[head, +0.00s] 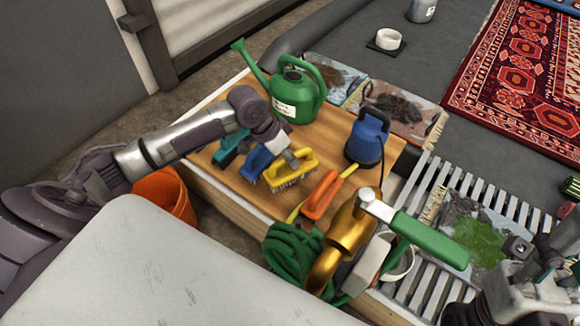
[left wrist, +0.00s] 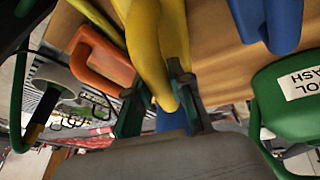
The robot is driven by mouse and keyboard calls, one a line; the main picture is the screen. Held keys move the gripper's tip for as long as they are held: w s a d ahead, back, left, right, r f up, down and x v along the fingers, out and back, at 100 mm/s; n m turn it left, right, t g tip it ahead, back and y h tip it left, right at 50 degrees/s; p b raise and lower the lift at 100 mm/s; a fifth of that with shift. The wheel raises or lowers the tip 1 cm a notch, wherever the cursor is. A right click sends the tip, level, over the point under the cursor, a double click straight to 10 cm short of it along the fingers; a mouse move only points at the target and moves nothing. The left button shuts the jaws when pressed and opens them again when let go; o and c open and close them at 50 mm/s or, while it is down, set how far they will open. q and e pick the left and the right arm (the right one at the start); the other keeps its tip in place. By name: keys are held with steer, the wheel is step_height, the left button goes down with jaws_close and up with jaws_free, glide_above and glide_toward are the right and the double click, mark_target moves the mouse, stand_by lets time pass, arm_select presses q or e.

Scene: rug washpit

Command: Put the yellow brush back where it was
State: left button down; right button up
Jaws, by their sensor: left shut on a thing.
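The yellow brush (head: 293,170) is at the right end of a row of brushes in the head view, bristles down. My left gripper (head: 287,154) is shut on its handle from above. In the left wrist view the yellow brush (left wrist: 157,42) runs between the two fingers of the left gripper (left wrist: 157,98). The brush is at or just above the wooden top (head: 232,187); I cannot tell whether the bristles touch it. The blue brush (head: 257,163) is close on its left, and the teal brush (head: 229,149) is beyond that. Parts of my right arm show at the lower right; its jaws are unclear.
A green watering can (head: 295,97) stands behind the brushes. A blue pump (head: 367,138) and an orange-handled tool (head: 321,194) are to the right. A green hose (head: 290,249) and brass fitting (head: 347,232) crowd the front. An orange bucket (head: 168,194) is at the left.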

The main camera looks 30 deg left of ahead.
mark_target(290, 167)
arm_select(q)
step_height(290, 167, down, 3)
steer(key=shift+f+b, duration=0.15)
steer(key=shift+b, duration=0.55)
steer(key=c, duration=1)
jaws_free()
steer(key=shift+c, duration=0.2)
